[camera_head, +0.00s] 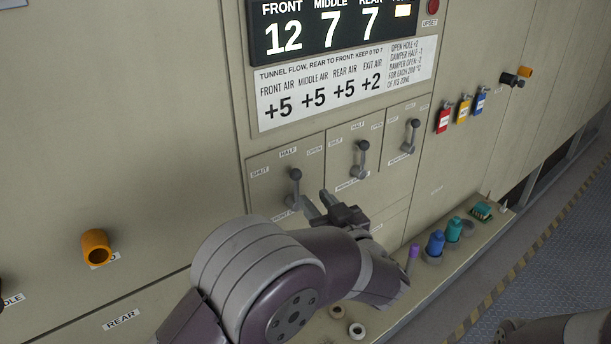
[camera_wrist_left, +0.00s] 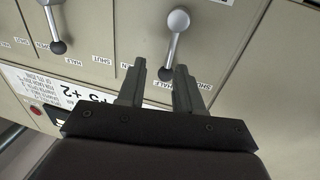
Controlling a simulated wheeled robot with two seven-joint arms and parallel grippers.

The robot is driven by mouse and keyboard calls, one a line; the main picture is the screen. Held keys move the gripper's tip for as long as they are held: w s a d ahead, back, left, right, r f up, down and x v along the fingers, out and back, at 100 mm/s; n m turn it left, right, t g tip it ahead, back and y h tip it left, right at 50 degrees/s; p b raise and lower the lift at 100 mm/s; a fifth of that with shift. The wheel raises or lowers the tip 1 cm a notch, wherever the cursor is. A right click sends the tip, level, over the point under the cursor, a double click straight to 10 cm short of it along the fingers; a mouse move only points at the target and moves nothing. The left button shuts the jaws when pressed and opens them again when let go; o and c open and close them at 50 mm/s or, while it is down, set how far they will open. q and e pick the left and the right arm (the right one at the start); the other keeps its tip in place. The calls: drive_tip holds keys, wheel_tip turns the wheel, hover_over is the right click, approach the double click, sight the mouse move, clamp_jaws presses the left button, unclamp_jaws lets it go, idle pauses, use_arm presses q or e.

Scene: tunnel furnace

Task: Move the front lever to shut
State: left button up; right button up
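The front lever (camera_head: 295,188) is a grey handle with a dark knob on the left panel, below the flow plate. It stands nearly upright, its knob below the HALF label; the SHUT label (camera_head: 259,173) is to its left. My left gripper (camera_head: 318,206) is open, its fingertips just right of the lever and lower than its knob. In the left wrist view, which is upside down, the front lever (camera_wrist_left: 174,43) shows beyond the two fingers (camera_wrist_left: 162,78), its knob seen in the gap between them. Contact cannot be told. My right gripper is out of view.
The middle lever (camera_head: 362,160) and rear lever (camera_head: 411,136) stand to the right.

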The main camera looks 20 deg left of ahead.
sight(297, 187)
use_arm(q)
drive_tip(key=a, duration=0.1)
drive_tip(key=w+a+p, duration=0.1)
drive_tip(key=a, duration=0.1)
drive_tip(key=a+r, duration=0.1)
drive_tip(key=shift+w+a+p, duration=0.3)
drive_tip(key=shift+w+a, duration=0.05)
drive_tip(key=shift+w, duration=0.05)
drive_tip(key=shift+w+a+f, duration=0.15)
drive_tip(key=shift+w+d+f, duration=0.2)
drive_tip(key=shift+w+d, duration=0.2)
drive_tip(key=shift+w, duration=0.25)
drive_tip(key=shift+s+a, duration=0.2)
drive_tip(key=c, duration=0.6)
clamp_jaws()
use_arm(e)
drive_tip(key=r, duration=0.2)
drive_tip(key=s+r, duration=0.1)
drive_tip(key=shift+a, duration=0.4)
